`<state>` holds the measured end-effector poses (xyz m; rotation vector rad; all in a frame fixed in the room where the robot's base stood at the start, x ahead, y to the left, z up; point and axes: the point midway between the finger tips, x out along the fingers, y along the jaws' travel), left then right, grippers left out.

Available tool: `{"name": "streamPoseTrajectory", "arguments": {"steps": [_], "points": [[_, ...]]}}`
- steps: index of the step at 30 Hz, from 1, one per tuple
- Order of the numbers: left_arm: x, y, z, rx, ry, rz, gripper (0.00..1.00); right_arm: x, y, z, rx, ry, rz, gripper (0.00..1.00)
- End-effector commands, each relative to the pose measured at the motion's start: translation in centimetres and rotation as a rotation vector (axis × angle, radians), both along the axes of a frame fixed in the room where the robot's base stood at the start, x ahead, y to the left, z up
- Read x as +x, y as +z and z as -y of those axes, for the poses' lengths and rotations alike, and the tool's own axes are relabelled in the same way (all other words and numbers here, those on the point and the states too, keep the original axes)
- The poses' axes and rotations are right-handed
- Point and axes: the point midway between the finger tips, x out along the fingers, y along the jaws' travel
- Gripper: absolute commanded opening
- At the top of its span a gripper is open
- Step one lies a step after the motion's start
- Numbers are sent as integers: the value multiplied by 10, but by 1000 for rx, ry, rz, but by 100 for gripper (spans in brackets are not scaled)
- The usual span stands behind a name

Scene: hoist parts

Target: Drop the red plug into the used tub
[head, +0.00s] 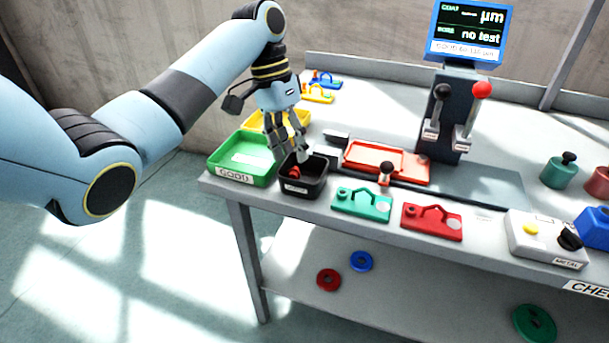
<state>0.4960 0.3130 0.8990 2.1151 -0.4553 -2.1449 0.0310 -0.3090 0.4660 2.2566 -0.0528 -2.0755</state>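The small black tub (317,178) stands at the near left of the table, with a white label on its front that is too small to read surely. Red shows inside it at the left, which looks like the red plug (294,172); its full shape is hidden by the tub wall. My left gripper (291,156) points down just above the tub's back left rim. Its fingers are apart, and I see nothing between them. My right gripper is not in view.
A green tub (246,152) marked GOOD touches or nearly touches the black tub's left side, with a yellow tub (296,117) behind. An orange tray (415,169) and a lever stand (447,115) are to the right. Green (361,204) and red (431,222) plates lie in front.

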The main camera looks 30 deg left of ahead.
Motion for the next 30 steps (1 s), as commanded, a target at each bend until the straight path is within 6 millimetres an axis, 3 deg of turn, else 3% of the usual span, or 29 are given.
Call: {"name": "streamPoseTrajectory", "arguments": {"steps": [6,10,30], "points": [[2,38,-12,4,1,3,39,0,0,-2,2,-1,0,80],[3,52,-16,0,2,7,39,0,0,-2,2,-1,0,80],[3,57,-17,-2,1,5,39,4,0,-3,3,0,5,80]]}}
